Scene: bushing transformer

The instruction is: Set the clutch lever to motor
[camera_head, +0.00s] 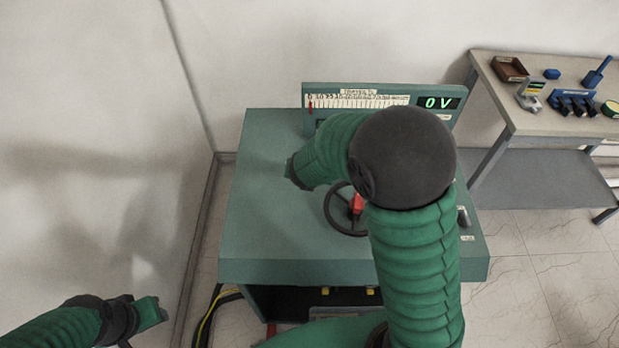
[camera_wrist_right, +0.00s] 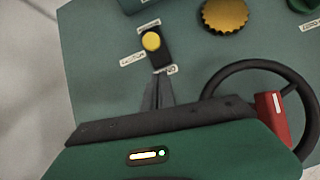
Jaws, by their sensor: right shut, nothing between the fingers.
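The clutch lever (camera_wrist_right: 151,41) shows in the right wrist view as a yellow knob on a dark slotted plate. Small labels sit above, left of and below it; their text is too blurred to read surely. The knob is at the upper end of the plate. My right gripper (camera_wrist_right: 160,78) is shut and empty, its fingertips at the plate's lower end, below the knob; I cannot tell whether they touch it. In the head view my right arm hides the lever. My left gripper (camera_head: 150,312) is at the lower left, away from the console; its fingers are not clear.
The green console (camera_head: 262,215) carries a black handwheel (camera_wrist_right: 212,85) with a red grip (camera_wrist_right: 271,117), right of my right gripper. A yellow dial (camera_wrist_right: 224,15) is beyond. The display (camera_head: 438,103) reads 0 V. A side table (camera_head: 560,122) with tools stands at right.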

